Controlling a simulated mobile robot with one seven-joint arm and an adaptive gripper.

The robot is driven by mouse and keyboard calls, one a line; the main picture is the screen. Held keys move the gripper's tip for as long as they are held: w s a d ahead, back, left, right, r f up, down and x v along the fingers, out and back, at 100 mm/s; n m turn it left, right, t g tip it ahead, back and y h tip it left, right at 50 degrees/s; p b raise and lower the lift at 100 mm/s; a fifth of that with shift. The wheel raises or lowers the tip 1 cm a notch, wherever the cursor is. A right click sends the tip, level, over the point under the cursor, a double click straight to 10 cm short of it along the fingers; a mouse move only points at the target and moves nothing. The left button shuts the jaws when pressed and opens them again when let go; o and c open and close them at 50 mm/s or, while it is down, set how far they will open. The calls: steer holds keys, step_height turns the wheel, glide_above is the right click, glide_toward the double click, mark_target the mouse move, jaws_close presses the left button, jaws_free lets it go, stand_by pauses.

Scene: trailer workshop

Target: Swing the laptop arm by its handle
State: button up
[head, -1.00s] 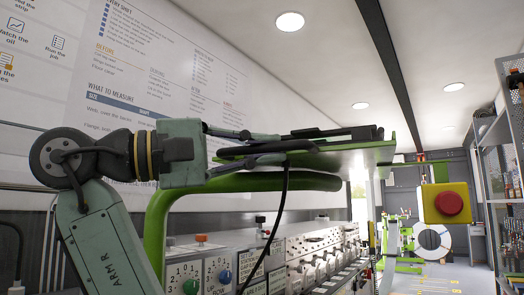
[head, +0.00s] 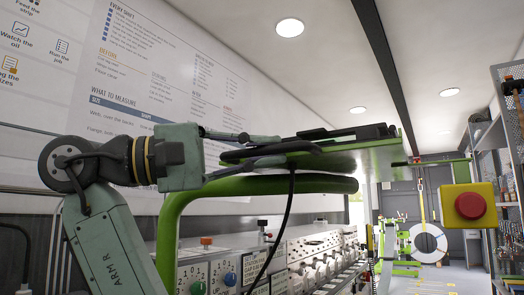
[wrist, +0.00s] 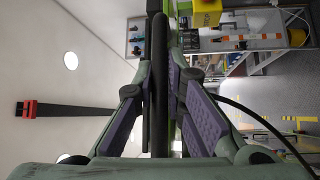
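The laptop arm is a green tube (head: 260,184) carrying a green tray (head: 380,158) with a dark, flat laptop (head: 355,132) on it, seen nearly edge-on. Its black handle (head: 303,147) sticks out to the left from the tray side. My gripper (head: 283,149) reaches in from the left, with one finger above the handle and one below. In the wrist view the dark handle bar (wrist: 159,60) runs between my two purple-padded fingers, which close in around it toward their tips. The exact contact at the tips is partly hidden.
A control panel (head: 310,262) with knobs stands below the tube along the wall. A yellow box with a red button (head: 463,205) is at the right. Shelving (head: 490,140) lines the far right. A black cable (head: 285,215) hangs in front of the tube.

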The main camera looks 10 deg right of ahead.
steer(key=o, duration=0.4)
steer(key=shift+a, duration=0.1)
steer(key=a, duration=0.4)
steer(key=s+a+f, duration=0.1)
steer(key=a, duration=0.6)
steer(key=shift+s+a+f, duration=0.15)
steer(key=shift+a+f, duration=0.15)
steer(key=shift+a, duration=0.05)
